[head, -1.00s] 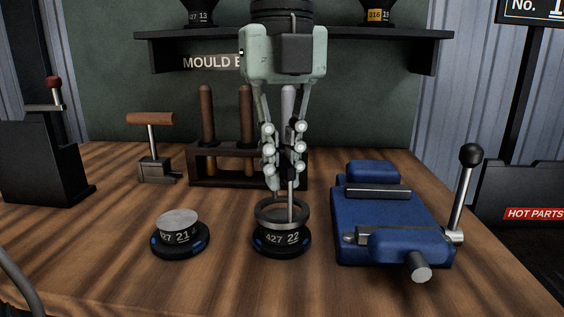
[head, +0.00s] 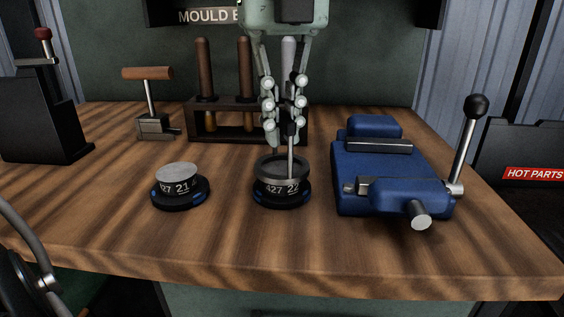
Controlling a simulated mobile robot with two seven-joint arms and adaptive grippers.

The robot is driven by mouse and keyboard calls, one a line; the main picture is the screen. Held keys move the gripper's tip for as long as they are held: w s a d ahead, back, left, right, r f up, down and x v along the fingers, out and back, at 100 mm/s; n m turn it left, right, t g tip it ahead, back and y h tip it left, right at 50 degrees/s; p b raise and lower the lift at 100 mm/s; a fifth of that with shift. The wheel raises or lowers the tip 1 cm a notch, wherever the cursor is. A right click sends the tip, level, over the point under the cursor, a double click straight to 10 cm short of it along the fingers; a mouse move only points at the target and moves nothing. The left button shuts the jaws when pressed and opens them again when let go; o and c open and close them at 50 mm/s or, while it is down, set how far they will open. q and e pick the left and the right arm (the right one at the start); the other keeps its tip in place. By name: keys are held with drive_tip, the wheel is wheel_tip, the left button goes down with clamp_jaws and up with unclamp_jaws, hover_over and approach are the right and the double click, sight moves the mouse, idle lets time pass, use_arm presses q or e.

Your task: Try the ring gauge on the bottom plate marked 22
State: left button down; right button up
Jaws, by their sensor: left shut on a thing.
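The bottom plate marked 22 (head: 282,188) is a dark round piece with a silver band reading "427 22", on a black and blue base on the wooden bench. The ring gauge (head: 282,163) is a dark metal ring on a thin upright rod. It lies level at the plate's top edge, in line with it; I cannot tell whether it rests on the rim or has slipped around it. My left gripper (head: 283,138) points down above the plate, shut on the gauge's rod. My right gripper is not in view.
A similar plate marked 21 (head: 179,182) stands to the left. A blue vise (head: 390,170) with a tall lever (head: 466,145) is close on the right. A wooden rack (head: 224,125) with handled tools stands behind. The bench front is clear.

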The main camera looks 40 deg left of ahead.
use_arm(q)
drive_tip(key=shift+r, duration=0.2)
drive_tip(key=shift+r+p, duration=1.85)
drive_tip(key=shift+r, duration=0.55)
